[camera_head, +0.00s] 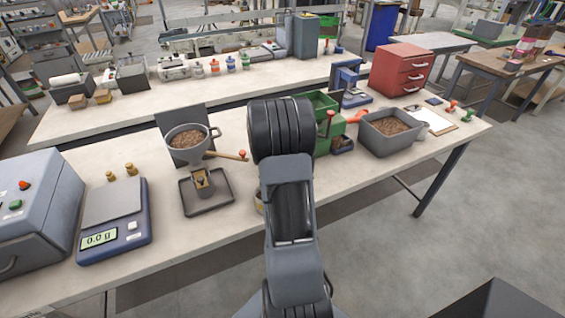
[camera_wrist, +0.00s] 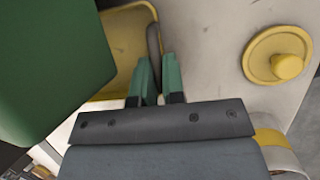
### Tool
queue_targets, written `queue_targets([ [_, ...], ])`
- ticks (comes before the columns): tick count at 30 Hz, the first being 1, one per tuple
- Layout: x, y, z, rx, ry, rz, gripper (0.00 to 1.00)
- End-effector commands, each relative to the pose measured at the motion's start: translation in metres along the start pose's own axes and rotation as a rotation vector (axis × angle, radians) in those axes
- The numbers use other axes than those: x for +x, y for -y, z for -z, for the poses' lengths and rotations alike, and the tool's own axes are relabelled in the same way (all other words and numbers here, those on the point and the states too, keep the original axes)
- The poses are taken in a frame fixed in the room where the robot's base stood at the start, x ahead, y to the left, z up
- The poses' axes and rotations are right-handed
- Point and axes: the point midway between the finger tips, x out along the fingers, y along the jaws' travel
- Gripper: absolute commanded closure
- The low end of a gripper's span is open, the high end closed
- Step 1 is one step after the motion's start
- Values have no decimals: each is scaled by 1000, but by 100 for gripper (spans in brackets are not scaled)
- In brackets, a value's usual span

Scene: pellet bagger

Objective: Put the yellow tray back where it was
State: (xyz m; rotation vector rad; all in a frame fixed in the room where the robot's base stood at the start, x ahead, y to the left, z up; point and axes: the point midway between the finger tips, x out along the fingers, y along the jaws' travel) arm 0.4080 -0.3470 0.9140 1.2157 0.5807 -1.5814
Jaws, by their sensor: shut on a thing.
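The yellow tray (camera_wrist: 122,62) shows in the wrist view at the upper left, partly covered by a large green body (camera_wrist: 50,60). A dark grey bar, which looks like its handle, stands at the tray's right edge. My gripper (camera_wrist: 157,66) has its two green fingers closed on this bar. In the head view my arm hides the gripper and the tray. Whether the tray is resting on the table or lifted I cannot tell.
A round yellow lid with a knob (camera_wrist: 285,62) lies right of the fingers. A green machine (camera_head: 322,103) stands just right of my arm, with a grey pellet bin (camera_head: 375,146) beyond it. A hopper stand (camera_head: 205,203) and a scale (camera_head: 112,243) are at left.

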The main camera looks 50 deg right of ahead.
Motion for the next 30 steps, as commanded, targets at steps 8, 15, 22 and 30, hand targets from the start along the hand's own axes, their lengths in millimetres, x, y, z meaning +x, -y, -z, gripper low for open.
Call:
queue_targets([
  [8,1,0,0,0,0,1,66],
  [15,1,0,1,0,0,1,64],
  [22,-12,0,1,0,1,-4,64],
  [30,-69,0,-4,0,1,-4,64],
])
